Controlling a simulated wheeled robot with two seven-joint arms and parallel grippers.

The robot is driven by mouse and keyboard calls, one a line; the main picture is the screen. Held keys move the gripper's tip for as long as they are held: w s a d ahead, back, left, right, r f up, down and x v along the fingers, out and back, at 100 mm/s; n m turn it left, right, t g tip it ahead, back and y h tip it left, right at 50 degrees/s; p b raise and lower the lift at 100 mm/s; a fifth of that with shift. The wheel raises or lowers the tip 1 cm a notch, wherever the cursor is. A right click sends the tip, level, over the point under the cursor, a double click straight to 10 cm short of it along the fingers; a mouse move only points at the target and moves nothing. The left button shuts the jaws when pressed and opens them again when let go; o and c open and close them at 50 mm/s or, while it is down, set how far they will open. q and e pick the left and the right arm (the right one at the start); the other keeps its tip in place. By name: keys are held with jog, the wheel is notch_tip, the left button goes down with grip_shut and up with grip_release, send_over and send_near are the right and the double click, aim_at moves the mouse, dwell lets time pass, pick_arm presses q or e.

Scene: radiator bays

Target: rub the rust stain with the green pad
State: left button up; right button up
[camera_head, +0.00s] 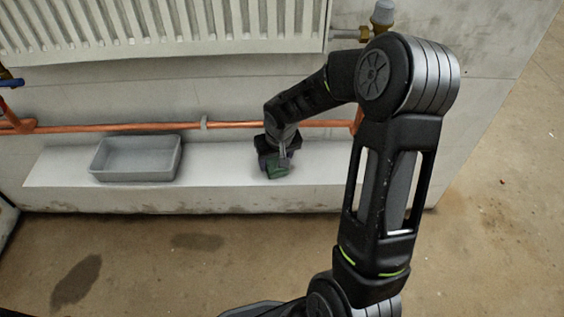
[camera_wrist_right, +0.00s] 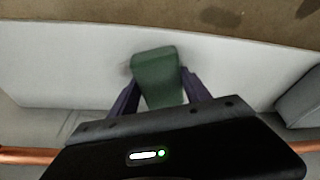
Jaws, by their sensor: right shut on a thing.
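The green pad (camera_head: 277,170) is at the white ledge (camera_head: 225,171) below the copper pipe, right of the grey tray. My right gripper (camera_head: 271,160) is shut on it from above. In the wrist view the green pad (camera_wrist_right: 156,72) sits between the two dark fingers of my right gripper (camera_wrist_right: 160,84), over the pale ledge surface. I cannot tell for sure whether the pad touches the ledge. A faint dark smudge shows beside the pad's left edge in the wrist view. No clear rust stain shows, and the pad and gripper hide part of the ledge. My left gripper is not in view.
A grey tray (camera_head: 136,177) stands on the ledge to the left. The copper pipe (camera_head: 105,128) runs along the wall behind. A white radiator (camera_head: 160,25) hangs above, with a valve (camera_head: 382,14) at its right. The ledge between tray and pad is clear.

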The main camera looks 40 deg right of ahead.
jog(key=shift+w+a, duration=0.2)
jog(key=shift+a, duration=0.25)
jog(key=shift+f, duration=0.1)
jog(key=shift+w, duration=0.15)
jog(key=shift+d, duration=0.1)
jog(key=shift+s+d+p, duration=0.35)
jog(key=shift+s+d, duration=0.4)
jog(key=shift+d, duration=0.25)
jog(key=shift+s+d, duration=0.35)
jog(key=shift+d, duration=0.05)
jog(key=shift+s+d, duration=0.1)
jog(key=shift+d, duration=0.05)
